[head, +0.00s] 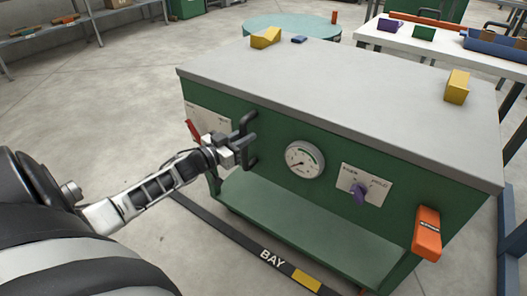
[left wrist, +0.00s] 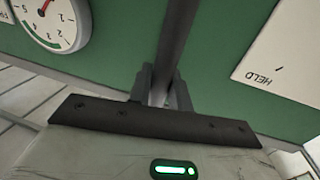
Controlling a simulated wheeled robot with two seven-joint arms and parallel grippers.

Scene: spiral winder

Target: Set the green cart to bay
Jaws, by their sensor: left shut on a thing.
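The green cart (head: 410,192) stands in front of me with a grey top (head: 340,90) and a lower green shelf (head: 300,222). A black upright handle (head: 247,123) sticks out from its front panel, left of the gauge. My left gripper (head: 243,145) is shut on this handle; in the left wrist view the fingers (left wrist: 162,92) close around the dark bar (left wrist: 175,40). A dark floor strip marked BAY (head: 272,258), with a yellow patch (head: 306,281), runs under the cart's front edge. My right gripper is not in view.
The panel carries a white gauge (head: 305,160), a purple knob (head: 359,192), a red lever (head: 193,130) and an orange box (head: 427,233). Yellow blocks (head: 457,86) lie on top. A white table (head: 440,42) and round teal table (head: 291,27) stand behind. Floor at left is clear.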

